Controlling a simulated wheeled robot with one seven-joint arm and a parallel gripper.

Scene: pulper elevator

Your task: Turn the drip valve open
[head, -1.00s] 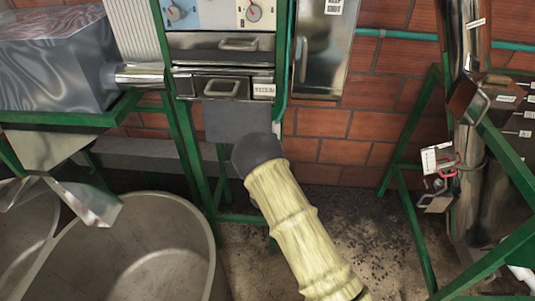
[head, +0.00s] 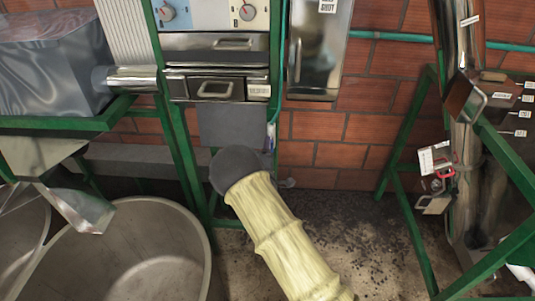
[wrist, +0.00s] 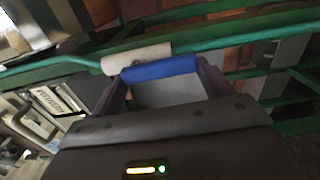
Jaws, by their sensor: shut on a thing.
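In the wrist view my gripper (wrist: 163,72) is shut on a blue handle (wrist: 158,69), which spans the gap between the two dark fingers. I take this handle for the drip valve's. A pale cylinder (wrist: 137,57) lies just beyond it, close to the teal pipe (wrist: 215,41). In the head view a small blue and white piece (head: 270,138) shows beside the green post, at the lower end of the teal pipe; it may be the valve. My yellow-sleeved arm hides the gripper there. I cannot tell how far the handle is turned.
A green frame (head: 182,165) holds the control panel (head: 208,16) and metal drawers (head: 217,88). Large round tubs (head: 203,230) stand at lower left. A metal box (head: 318,60) hangs on the brick wall. Another green frame (head: 408,215) stands at right. Dirt floor between is open.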

